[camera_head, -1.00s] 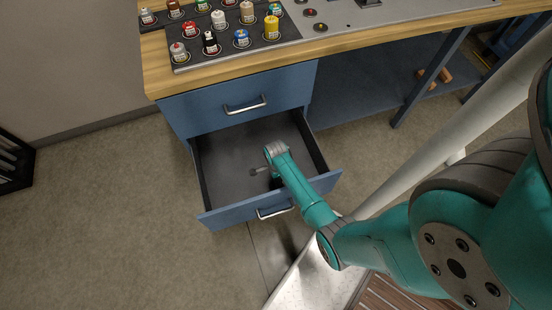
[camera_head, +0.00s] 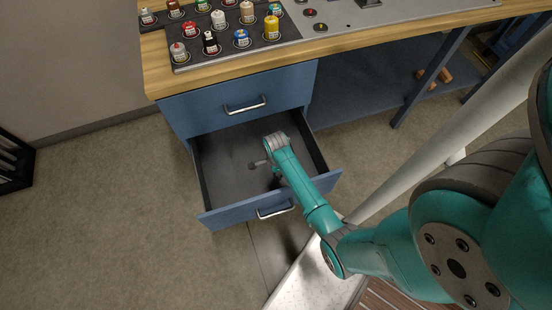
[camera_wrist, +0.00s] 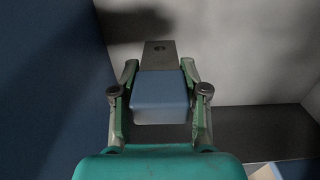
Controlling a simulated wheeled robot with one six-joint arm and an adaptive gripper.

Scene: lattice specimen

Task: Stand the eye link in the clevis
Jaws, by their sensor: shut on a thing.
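My gripper (camera_wrist: 158,78) is shut on the eye link (camera_wrist: 160,103) in the wrist view. The link has a blue block between the fingers and a flat grey plate with a dark hole beyond it. In the head view my arm reaches over the open drawer, and my gripper (camera_head: 275,177) is mostly hidden behind the wrist. A small grey piece shows left of the wrist; I cannot tell whether it is part of the link or of the gripper. I cannot make out the clevis for certain in either view.
The open drawer (camera_head: 225,185) has a dark, bare floor, with its walls and front close around my gripper. A closed drawer (camera_head: 240,105) is above it. The wooden bench top (camera_head: 215,72) carries a dark tray (camera_head: 200,52) of small bottles and a grey panel (camera_head: 400,15).

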